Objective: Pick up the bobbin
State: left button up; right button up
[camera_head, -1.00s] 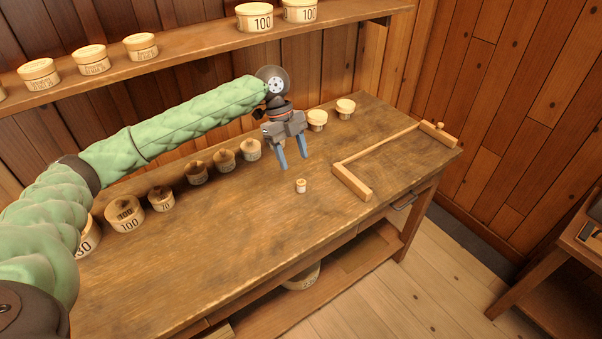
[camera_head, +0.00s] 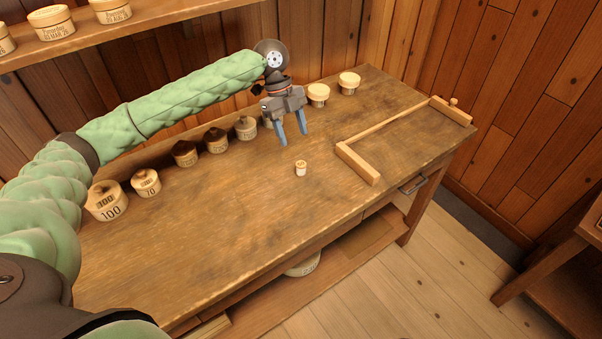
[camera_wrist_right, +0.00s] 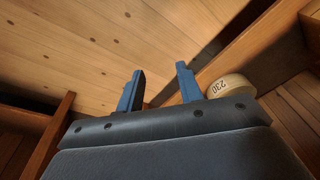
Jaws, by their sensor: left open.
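The bobbin, a small pale wooden spool (camera_head: 300,168), stands upright on the workbench in the head view. My left gripper (camera_head: 292,141) is open and empty, with its two blue fingers pointing down. It is above the bench, behind the bobbin in the picture, and apart from it. My right gripper shows in the right wrist view (camera_wrist_right: 158,88), with its two blue fingers spread apart and nothing between them. The bobbin does not show in that view.
A wooden frame with a long bar (camera_head: 392,128) lies right of the bobbin. Several round wooden weights or boxes (camera_head: 216,140) line the bench's back. A shelf (camera_head: 130,38) hangs above. A round piece marked 230 (camera_wrist_right: 232,86) is near my right gripper. The bench front is clear.

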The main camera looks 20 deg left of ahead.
aim_at(301, 164)
notch_tip(301, 164, up, 14)
jog(key=s+b, duration=0.3)
pick_arm(q)
jog(key=shift+w+a+f+p+x, duration=0.1)
jog(key=shift+w+a+p+x, duration=0.1)
jog(key=shift+x, duration=0.85)
jog(key=shift+w+a+f+p+x, duration=0.1)
jog(key=shift+p+x, duration=0.1)
jog(key=shift+x, duration=0.85)
jog(key=shift+w+a+f+p+x, duration=0.1)
jog(key=shift+a+p+x, duration=0.1)
jog(key=shift+x, duration=0.9)
jog(key=p+x, duration=0.1)
jog(key=x, duration=0.3)
jog(key=shift+d+f+p, duration=0.3)
jog(key=shift+f+p, duration=0.05)
jog(key=shift+p, duration=0.05)
jog(key=c, duration=1)
pick_arm(e)
notch_tip(301, 164, down, 11)
jog(key=w, duration=0.1)
jog(key=shift+w+f, duration=0.2)
jog(key=shift+w, duration=0.2)
pick_arm(q)
jog(key=shift+c, duration=0.2)
